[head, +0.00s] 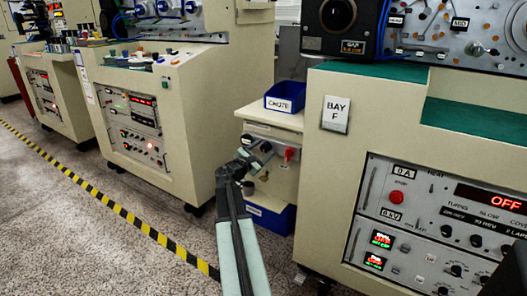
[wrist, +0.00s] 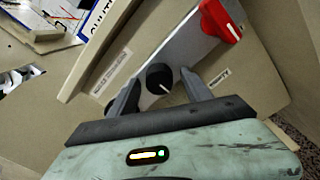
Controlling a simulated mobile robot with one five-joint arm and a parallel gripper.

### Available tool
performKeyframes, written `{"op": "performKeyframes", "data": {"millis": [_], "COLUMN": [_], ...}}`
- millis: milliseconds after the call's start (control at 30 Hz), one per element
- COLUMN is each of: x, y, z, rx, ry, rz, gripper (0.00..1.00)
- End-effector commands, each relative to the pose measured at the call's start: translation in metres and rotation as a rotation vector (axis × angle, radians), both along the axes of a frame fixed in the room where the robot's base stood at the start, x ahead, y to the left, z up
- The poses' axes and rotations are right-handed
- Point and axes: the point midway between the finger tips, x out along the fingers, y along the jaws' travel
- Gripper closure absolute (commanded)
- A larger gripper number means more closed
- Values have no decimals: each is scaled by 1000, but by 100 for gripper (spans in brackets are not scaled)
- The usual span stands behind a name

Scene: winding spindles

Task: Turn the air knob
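A round black knob (wrist: 158,76) with a white pointer line sits on a grey plate on the cabinet, between my gripper's fingertips in the wrist view. My gripper (wrist: 163,80) is open, one finger on each side of this knob; I cannot tell whether they touch it. A red knob (wrist: 221,19) with a white line is further up the same plate; it also shows in the head view (head: 290,153). In the head view my gripper (head: 252,160) is at the small cabinet's front. The small labels are not legible, so I cannot tell which knob is marked air.
The small cabinet (head: 281,120) stands between two large beige machines. A blue bin (head: 285,96) labelled CHUTE is on top, and another blue bin (head: 268,215) is below. The Bay F machine (head: 335,170) is close on the right. Floor is clear at left.

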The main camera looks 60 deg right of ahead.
Motion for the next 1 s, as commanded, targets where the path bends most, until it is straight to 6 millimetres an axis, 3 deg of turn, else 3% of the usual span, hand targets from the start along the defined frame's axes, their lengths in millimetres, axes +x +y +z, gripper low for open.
{"op": "performKeyframes", "data": {"millis": [233,600,1000], "x": [0,0,0], "y": [13,77,78], "z": [0,0,0], "rx": [0,0,0], "ry": [1,0,36], "rz": [2,1,0], "gripper": [43,43,43]}}
